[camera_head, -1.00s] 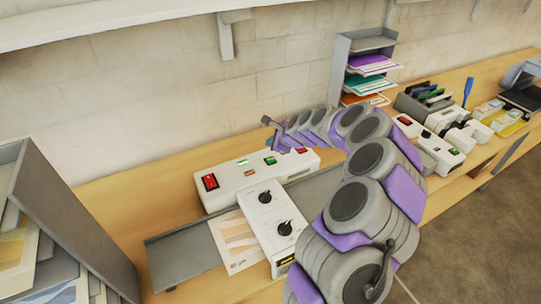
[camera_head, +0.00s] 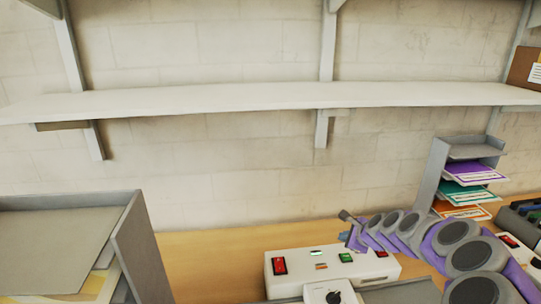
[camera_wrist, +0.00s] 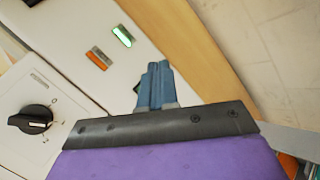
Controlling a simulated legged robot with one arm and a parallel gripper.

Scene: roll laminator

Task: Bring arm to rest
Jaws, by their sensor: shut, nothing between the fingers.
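My gripper (camera_wrist: 155,84) shows in the wrist view with its blue-grey fingers together and nothing between them. In the head view my gripper (camera_head: 349,222) is at the end of my purple and grey arm, which reaches in from the lower right. It is in front of the wall, near the top of the white laminator (camera_head: 310,268). In the wrist view the laminator's white body (camera_wrist: 75,55) lies beyond the fingers, with a green-lit switch, an orange indicator and a black knob (camera_wrist: 35,119). I cannot tell whether the fingers touch it.
A grey sheet rack (camera_head: 140,250) stands at the left. A tray tower (camera_head: 435,175) with coloured sheets stands at the right. A white shelf (camera_head: 260,100) runs along the wall above. Bare wooden table (camera_head: 210,245) lies behind the laminator.

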